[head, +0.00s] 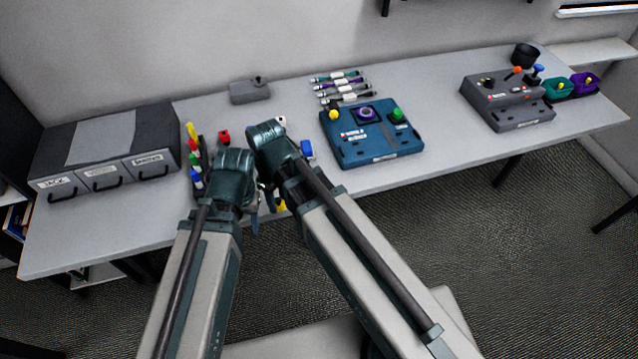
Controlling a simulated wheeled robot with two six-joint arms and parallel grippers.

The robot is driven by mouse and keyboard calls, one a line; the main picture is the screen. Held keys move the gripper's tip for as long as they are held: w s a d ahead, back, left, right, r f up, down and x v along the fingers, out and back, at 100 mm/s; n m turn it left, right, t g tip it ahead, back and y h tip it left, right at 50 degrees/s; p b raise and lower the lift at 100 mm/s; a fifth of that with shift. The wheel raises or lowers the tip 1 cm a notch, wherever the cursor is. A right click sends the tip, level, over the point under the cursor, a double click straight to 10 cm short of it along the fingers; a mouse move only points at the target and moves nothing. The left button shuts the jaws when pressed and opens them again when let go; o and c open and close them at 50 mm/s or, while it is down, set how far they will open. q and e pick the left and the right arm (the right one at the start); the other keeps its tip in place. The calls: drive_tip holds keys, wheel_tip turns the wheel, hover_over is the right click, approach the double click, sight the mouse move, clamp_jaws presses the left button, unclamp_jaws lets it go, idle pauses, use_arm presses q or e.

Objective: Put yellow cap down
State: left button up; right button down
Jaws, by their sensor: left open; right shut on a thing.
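A small yellow piece (281,206), which looks like the yellow cap, shows at the front edge of the table, partly hidden by my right arm. My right gripper (270,192) is shut on it; the fingers are mostly hidden behind my wrists. My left gripper (255,221) is open, just left of and lower than the right one, close to it. I cannot tell whether the cap touches the table.
A rack with coloured caps (197,170) stands left of my wrists, beside a grey drawer unit (100,150). Red (224,136) and blue (307,149) pieces lie near my wrists. A blue panel (372,150), several cables (342,88) and a grey control box (508,105) are to the right.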

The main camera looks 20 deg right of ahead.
drive_tip(key=w+d, duration=0.2)
drive_tip(key=d, duration=0.2)
drive_tip(key=w+d+f+b, duration=0.1)
drive_tip(key=w+d, duration=0.2)
drive_tip(key=d, duration=0.1)
drive_tip(key=w+d, duration=0.3)
drive_tip(key=d, duration=0.1)
drive_tip(key=shift+w+d+f, duration=0.1)
drive_tip(key=shift+d+f, duration=0.1)
drive_tip(key=shift+d, duration=0.05)
drive_tip(key=f+b, duration=0.2)
drive_tip(key=b, duration=0.1)
drive_tip(key=f+b, duration=0.1)
drive_tip(key=f, duration=0.1)
drive_tip(key=shift+w+d, duration=0.25)
drive_tip(key=shift+d, duration=0.1)
drive_tip(key=shift+r, duration=0.15)
drive_tip(key=shift+c, duration=1.8)
unclamp_jaws()
